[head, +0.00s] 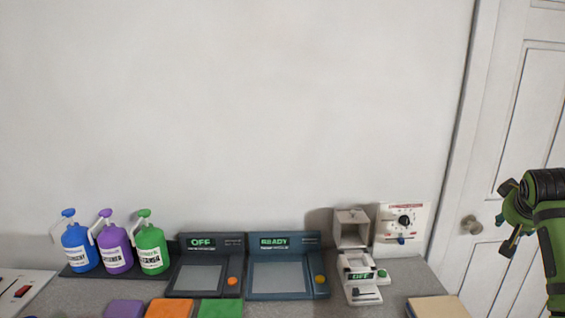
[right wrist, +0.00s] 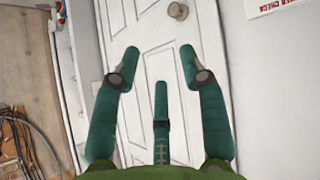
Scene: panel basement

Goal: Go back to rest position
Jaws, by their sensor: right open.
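My right gripper (head: 509,218) is at the right edge of the head view, raised in front of the white door and apart from the table. In the right wrist view its teal fingers (right wrist: 160,75) are spread wide with nothing between them, and the door lies beyond. My left gripper is not in the head view.
The grey table (head: 400,283) holds blue (head: 76,248), purple (head: 115,250) and green (head: 151,249) bottles. Beside them are a panel reading OFF (head: 205,278), a panel reading READY (head: 278,277) and a small white device (head: 360,278). The white door (head: 515,110) has a round knob (head: 471,225).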

